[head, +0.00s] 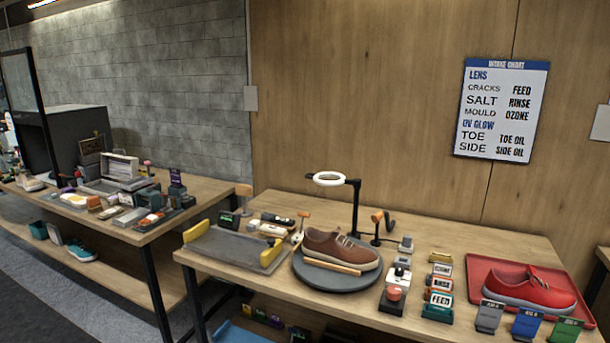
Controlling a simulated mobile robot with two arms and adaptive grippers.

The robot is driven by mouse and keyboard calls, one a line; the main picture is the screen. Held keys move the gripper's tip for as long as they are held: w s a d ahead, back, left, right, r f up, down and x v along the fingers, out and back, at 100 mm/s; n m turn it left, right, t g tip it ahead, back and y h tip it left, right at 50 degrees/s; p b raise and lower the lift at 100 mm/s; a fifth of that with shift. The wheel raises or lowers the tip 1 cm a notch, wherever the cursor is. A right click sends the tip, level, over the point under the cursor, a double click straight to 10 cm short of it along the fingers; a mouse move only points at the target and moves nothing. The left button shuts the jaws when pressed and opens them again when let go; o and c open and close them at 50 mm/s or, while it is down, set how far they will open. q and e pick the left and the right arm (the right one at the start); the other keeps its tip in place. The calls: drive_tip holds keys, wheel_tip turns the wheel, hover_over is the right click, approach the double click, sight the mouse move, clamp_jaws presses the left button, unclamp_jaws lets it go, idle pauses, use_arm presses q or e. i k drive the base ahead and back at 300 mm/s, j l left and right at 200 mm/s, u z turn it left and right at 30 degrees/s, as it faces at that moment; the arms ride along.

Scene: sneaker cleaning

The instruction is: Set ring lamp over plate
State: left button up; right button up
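A ring lamp (329,179) with a white ring on a black post stands at the back middle of the near table. Its ring hangs in the air behind and above the round grey plate (335,282). A brown shoe (341,250) with a pale sole sits on the plate, with a wooden stick or brush (330,265) along its near side. I cannot tell from this angle whether the ring is directly above the plate. Neither of my grippers shows in the head view.
A grey tray with yellow handles (233,249) lies left of the plate. Small labelled blocks (438,300) and a red-topped device (394,294) stand right of it. A red tray (481,264) holds a red shoe (530,287). A cluttered second table (215,189) stands left.

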sight(356, 182)
drive_tip(key=j+z, duration=0.2)
drive_tip(key=j, duration=0.65)
drive_tip(key=i+j, duration=0.65)
drive_tip(key=j, duration=0.3)
drive_tip(key=i+j, duration=0.65)
drive_tip(key=j, duration=0.3)
drive_tip(key=i+j, duration=0.65)
drive_tip(key=j, duration=0.25)
